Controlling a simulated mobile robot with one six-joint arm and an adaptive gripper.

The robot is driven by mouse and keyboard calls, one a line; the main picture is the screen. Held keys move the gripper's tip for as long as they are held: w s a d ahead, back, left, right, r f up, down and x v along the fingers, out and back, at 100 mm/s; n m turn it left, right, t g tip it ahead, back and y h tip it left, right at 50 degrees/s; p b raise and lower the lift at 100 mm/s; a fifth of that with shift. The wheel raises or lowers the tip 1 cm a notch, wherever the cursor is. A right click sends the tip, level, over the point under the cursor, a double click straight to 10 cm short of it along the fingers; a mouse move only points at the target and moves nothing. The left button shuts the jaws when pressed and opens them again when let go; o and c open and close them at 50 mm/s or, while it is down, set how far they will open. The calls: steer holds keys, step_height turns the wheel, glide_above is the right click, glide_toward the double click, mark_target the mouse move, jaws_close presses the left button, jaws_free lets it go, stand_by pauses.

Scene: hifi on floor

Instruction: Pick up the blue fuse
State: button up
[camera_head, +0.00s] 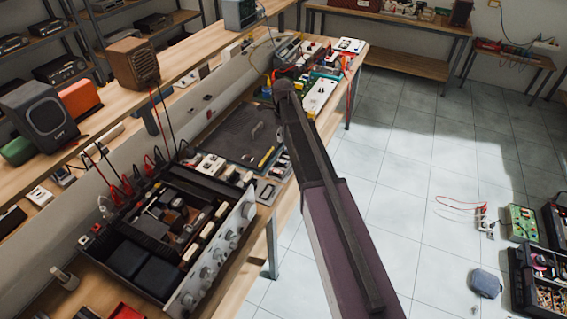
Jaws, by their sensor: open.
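I cannot make out a blue fuse for sure in the head view; the small parts on the bench are too small to tell apart. My arm rises from the bottom of the picture over the bench edge, and its far end is a dark joint above the dark work mat (222,133). I see no gripper fingers; they are hidden behind or below the arm. Small yellow and pale parts lie at the mat's right edge, close to the arm.
An opened hifi amplifier (165,235) with red and black leads stands on the near bench. A white board (320,96) and tools crowd the bench's far end. Speakers (40,115) stand on the shelf. The tiled floor is largely free.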

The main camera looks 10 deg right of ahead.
steer(key=shift+w+f, duration=0.1)
steer(key=shift+f, duration=0.05)
stand_by(0.3)
steer(key=b, duration=0.9)
glide_above(283, 161)
step_height(283, 161, down, 8)
steer(key=shift+f, duration=0.15)
steer(key=shift+f, duration=0.15)
steer(key=shift+f+b, duration=2.4)
steer(key=shift+f, duration=0.1)
jaws_close()
